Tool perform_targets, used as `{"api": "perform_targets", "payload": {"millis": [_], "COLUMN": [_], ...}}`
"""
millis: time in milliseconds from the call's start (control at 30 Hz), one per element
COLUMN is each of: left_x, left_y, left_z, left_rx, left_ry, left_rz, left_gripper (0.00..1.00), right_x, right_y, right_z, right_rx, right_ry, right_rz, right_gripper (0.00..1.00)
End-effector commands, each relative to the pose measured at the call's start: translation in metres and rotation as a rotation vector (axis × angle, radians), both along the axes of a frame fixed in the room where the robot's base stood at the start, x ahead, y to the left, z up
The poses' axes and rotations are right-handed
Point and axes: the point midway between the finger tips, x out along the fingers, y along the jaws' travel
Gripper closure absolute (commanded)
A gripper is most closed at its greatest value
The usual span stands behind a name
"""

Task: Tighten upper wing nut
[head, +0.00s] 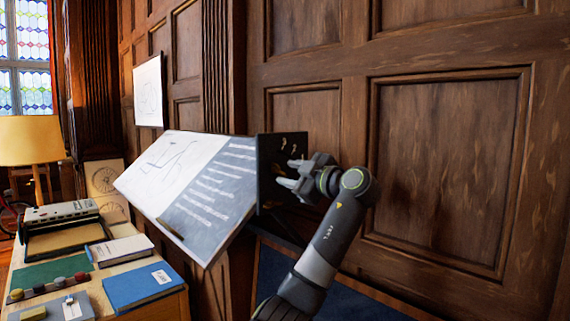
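A tilted drafting board (208,196) stands in front of the panelled wall, with a drawing on its left part and light written lines on its grey right part. A dark side plate (267,160) is at its right end. Small brass-coloured pieces (283,140) show on the upper part of the plate; they are too small to tell which is the upper wing nut.
A desk at the left holds a blue book (142,287), a typewriter-like machine (62,212) and several small items. A lamp (31,141) stands behind it.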

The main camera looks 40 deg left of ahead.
Motion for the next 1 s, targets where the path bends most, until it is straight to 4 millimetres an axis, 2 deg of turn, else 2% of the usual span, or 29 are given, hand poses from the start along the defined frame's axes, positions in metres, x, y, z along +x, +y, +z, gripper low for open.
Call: {"api": "perform_targets", "payload": {"millis": [33,200,533,800,1000], "left_x": [0.001,0.002,0.003,0.003,0.003], "left_y": [0.008,0.022,0.025,0.024,0.024], "left_z": [0.002,0.001,-0.001,-0.001,-0.001], "left_rx": [0.001,0.000,-0.001,-0.001,0.000], "left_ry": [0.003,0.001,0.000,0.000,0.005], "left_rz": [0.002,0.000,-0.001,-0.001,-0.001], "left_gripper": [0.63,0.63,0.63,0.98,1.00], "right_x": [0.000,0.000,0.000,0.000,0.000], "right_y": [0.000,0.000,0.000,0.000,0.000], "right_z": [0.006,0.011,0.011,0.011,0.010], "right_rx": [0.000,0.000,0.000,0.000,0.000], "right_ry": [0.000,0.000,0.000,0.000,0.000], "right_rz": [0.000,0.000,0.000,0.000,0.000], "right_gripper": [0.80,0.80,0.80,0.80,0.80]}}
